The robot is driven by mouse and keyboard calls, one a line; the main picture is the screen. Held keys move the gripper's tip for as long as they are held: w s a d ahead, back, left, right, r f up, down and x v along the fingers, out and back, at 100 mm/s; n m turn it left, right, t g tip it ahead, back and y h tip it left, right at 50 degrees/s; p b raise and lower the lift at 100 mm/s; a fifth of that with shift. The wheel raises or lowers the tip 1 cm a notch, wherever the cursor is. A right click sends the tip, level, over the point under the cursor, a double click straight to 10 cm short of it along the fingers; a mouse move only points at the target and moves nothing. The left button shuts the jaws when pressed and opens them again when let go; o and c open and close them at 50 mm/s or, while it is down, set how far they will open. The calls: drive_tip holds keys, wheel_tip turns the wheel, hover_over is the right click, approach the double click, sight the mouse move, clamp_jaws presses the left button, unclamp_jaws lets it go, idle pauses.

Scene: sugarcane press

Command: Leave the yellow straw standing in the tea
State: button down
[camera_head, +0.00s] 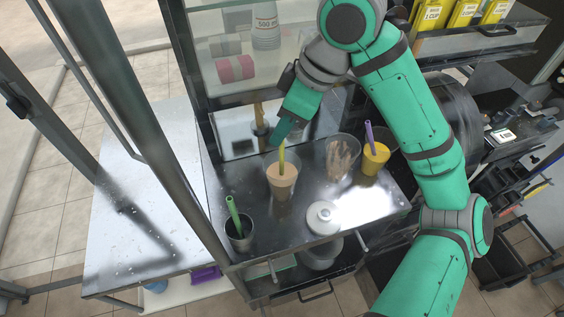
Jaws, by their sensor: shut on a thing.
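The tea (281,178) is a tan drink in a clear cup (281,194) standing on the metal counter. The yellow straw (282,160) stands nearly upright, with its lower end inside the cup. My gripper (281,138) comes down from above and is shut on the upper part of the straw. The fingers hide the straw's top. The straw's bottom end is hidden in the tea, so I cannot tell whether it touches the cup's floor.
A metal cup with a green straw (233,214) stands at the front left. A streaked clear cup (342,157) and a yellow drink (375,160) with a purple straw (369,136) stand to the right. A round white lid (323,217) lies in front. Shelves rise behind; a post stands left.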

drive_tip(key=shift+f, duration=1.65)
drive_tip(key=c, duration=1.8)
unclamp_jaws()
drive_tip(key=shift+r, duration=0.1)
drive_tip(key=shift+r, duration=3.45)
